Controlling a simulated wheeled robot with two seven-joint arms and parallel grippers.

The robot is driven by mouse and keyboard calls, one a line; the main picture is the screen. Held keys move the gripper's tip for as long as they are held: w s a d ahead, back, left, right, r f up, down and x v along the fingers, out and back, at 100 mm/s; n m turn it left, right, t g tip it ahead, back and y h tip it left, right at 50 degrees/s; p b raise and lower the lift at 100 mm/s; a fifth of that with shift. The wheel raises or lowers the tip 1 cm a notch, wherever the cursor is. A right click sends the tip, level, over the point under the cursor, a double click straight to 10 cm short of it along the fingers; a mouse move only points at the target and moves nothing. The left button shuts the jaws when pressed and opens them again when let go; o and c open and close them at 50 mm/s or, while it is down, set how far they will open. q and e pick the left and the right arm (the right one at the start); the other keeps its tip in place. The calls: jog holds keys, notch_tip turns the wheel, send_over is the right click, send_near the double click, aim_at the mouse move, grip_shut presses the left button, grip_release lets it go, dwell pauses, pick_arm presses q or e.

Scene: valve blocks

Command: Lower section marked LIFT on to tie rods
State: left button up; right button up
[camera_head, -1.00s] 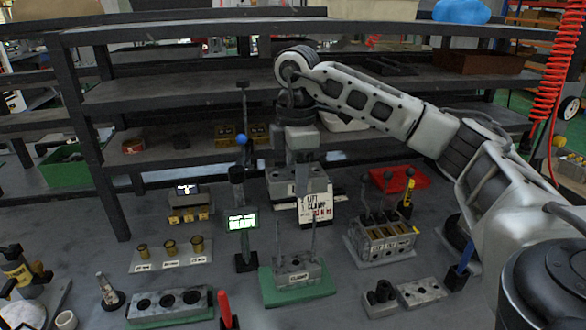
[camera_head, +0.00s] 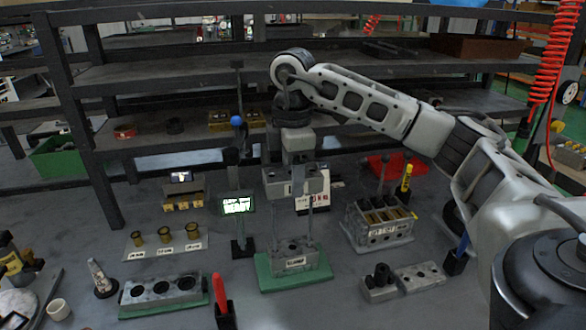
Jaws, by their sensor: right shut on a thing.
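My right gripper (camera_head: 298,152) points down from above, shut on a grey valve section (camera_head: 315,183) with a pale label on its front. The label is too small to read clearly. The section hangs roughly level above the grey base block (camera_head: 291,256) marked CLAMP, which sits on a green pad (camera_head: 268,284). Thin upright tie rods (camera_head: 310,219) rise from this block towards the underside of the held section. I cannot tell whether their tips have entered its holes. My left gripper is not in view.
A sign card (camera_head: 312,203) stands behind the rods. A screen reading READY (camera_head: 237,206) is on a post at left. A valve block with levers (camera_head: 378,226) stands at right. A red-handled tool (camera_head: 220,294) is in front. Dark shelving (camera_head: 190,72) lies behind.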

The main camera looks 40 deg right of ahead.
pick_arm(q)
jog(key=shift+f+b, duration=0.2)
jog(key=shift+b, duration=0.1)
pick_arm(e)
jog(key=shift+f, duration=0.7)
pick_arm(q)
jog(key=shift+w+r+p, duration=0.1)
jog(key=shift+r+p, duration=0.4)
jog(key=shift+p, duration=0.05)
dwell(0.8)
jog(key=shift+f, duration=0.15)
dwell(0.3)
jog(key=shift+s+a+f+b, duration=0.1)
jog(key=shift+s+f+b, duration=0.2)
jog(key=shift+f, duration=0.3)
pick_arm(e)
jog(key=shift+f, duration=0.4)
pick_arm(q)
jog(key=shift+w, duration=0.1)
pick_arm(e)
jog(key=shift+f, duration=0.2)
jog(key=shift+f, duration=0.2)
pick_arm(q)
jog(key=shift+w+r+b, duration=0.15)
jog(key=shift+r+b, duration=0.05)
jog(key=shift+b, duration=0.15)
pick_arm(e)
jog(key=shift+f, duration=0.1)
